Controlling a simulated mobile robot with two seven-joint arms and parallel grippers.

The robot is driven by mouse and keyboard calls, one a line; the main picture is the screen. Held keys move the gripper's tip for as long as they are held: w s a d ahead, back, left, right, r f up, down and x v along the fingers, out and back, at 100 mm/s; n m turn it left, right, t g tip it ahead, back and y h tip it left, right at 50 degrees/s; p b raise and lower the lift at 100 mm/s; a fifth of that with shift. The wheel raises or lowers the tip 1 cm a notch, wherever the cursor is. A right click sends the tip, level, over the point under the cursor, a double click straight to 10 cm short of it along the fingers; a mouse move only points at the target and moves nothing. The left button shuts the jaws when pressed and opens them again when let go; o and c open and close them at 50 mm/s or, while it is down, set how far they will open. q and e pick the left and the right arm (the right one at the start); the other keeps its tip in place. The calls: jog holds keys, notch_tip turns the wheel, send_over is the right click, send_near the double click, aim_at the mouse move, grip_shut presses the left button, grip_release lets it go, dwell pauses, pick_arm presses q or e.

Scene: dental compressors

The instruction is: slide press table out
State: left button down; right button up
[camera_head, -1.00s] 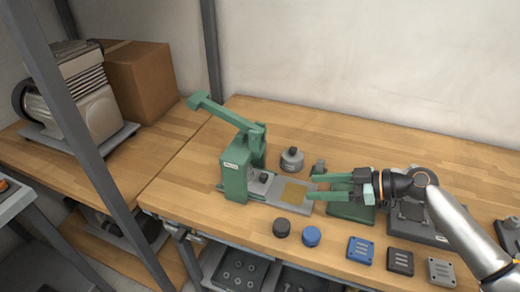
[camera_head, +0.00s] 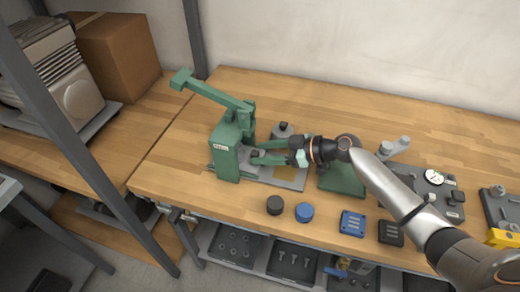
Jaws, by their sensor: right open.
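The green press (camera_head: 226,158) stands on the wooden workbench, its long lever arm (camera_head: 208,91) raised toward the upper left. Its grey press table (camera_head: 290,180), with a tan square on it, extends to the right from the press base. My right gripper (camera_head: 256,157) is open, its green fingers above the press table and reaching left toward the small dark knob by the press body. Whether the fingers touch the knob cannot be told. The gripper hides part of the table. My left gripper is not in view.
A black cap (camera_head: 274,205) and a blue cap (camera_head: 304,212) lie in front of the press table. Blue (camera_head: 353,223) and black (camera_head: 391,233) slotted blocks lie further right. A grey cylindrical part (camera_head: 283,131) stands behind my gripper. A metal upright (camera_head: 70,130) crosses the left side.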

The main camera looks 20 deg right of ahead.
jog(key=shift+w+a+f, duration=0.25)
jog(key=shift+w+a, duration=0.1)
jog(key=shift+a, duration=0.15)
grip_shut()
dwell(1.2)
